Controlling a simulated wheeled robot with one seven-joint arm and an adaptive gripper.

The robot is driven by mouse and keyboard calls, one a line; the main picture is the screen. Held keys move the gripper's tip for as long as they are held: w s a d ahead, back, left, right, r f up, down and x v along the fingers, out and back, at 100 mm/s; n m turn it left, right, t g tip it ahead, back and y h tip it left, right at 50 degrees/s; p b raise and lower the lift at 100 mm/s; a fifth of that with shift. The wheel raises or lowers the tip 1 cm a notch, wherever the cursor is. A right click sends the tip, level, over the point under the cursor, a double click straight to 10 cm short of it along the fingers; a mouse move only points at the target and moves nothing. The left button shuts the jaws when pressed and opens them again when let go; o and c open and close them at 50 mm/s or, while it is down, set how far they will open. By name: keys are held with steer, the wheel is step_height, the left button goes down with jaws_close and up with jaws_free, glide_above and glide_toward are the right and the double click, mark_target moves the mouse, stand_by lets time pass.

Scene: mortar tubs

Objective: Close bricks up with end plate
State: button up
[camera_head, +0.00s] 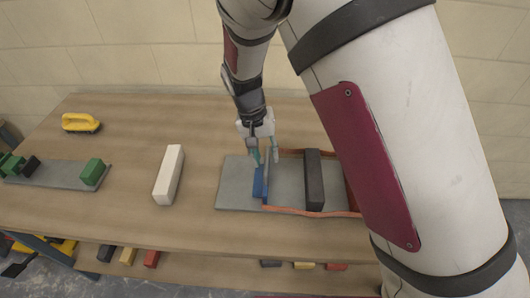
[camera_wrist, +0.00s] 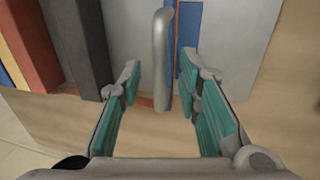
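A black brick (camera_head: 313,180) stands on the grey board (camera_head: 236,185), apart from the plate. Red, yellow and blue bricks (camera_wrist: 28,45) stand beyond it in the wrist view; my arm mostly hides them in the head view.
An orange-red strap or rail (camera_head: 305,213) runs along the board. A white block (camera_head: 168,175) stands to the left. Further left are a grey board with green blocks (camera_head: 92,171) and a yellow-handled brush (camera_head: 80,122). Coloured blocks lie on the lower shelf (camera_head: 205,268).

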jaws_close()
steer(key=d+p, duration=0.1)
steer(key=d, duration=0.8)
steer(key=shift+s+d, duration=0.15)
steer(key=shift+d, duration=0.05)
jaws_free()
step_height(320, 180, up, 12)
steer(key=a, duration=0.2)
steer(key=shift+a, duration=0.2)
